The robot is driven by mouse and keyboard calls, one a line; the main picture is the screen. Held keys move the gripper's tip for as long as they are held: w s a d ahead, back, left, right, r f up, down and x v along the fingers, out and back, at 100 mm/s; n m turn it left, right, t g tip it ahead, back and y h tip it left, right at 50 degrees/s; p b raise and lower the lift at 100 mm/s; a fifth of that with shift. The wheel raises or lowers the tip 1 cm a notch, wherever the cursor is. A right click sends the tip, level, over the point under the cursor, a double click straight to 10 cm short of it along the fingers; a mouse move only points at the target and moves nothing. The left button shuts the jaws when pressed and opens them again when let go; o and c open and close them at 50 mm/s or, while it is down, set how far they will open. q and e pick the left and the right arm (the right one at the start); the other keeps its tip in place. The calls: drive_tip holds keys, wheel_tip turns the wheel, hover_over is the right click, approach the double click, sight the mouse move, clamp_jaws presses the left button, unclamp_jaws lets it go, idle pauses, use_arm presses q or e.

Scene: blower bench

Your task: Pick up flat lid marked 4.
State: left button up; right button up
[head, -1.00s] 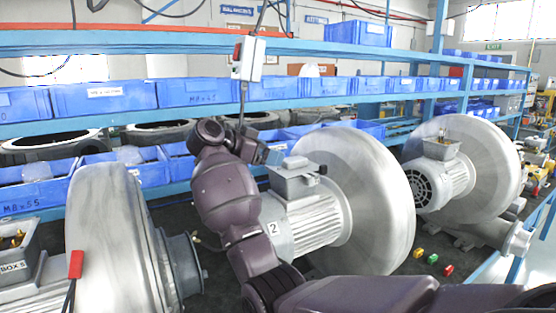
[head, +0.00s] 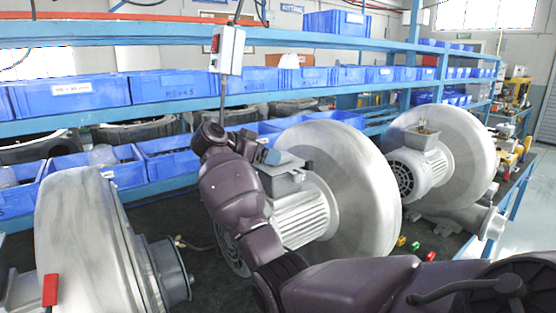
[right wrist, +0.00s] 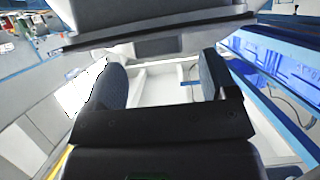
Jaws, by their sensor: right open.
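I cannot make out a lid marked 4 in either view. My right gripper (head: 268,155) reaches in from the lower right, beside the terminal box (head: 284,176) of the middle blower motor. In the head view, its fingertips are at the upper left edge of this grey box and partly hidden. In the right wrist view, the two fingers of my right gripper (right wrist: 160,73) stand wide apart. I see nothing gripped between them. A large grey body with a dark edge (right wrist: 150,20) fills the top of that view; I cannot tell what it is. My left gripper is out of view.
The middle blower (head: 335,190) stands behind my right arm, with another blower (head: 455,165) at right and one (head: 85,245) at left. Blue bins (head: 170,90) line the shelves behind. Small coloured blocks (head: 415,247) lie on the dark bench. A grey switch box (head: 227,50) hangs above.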

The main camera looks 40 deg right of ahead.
sight(288, 163)
drive_tip(key=x, duration=0.3)
drive_tip(key=shift+d+p, duration=0.3)
drive_tip(key=c, duration=1.1)
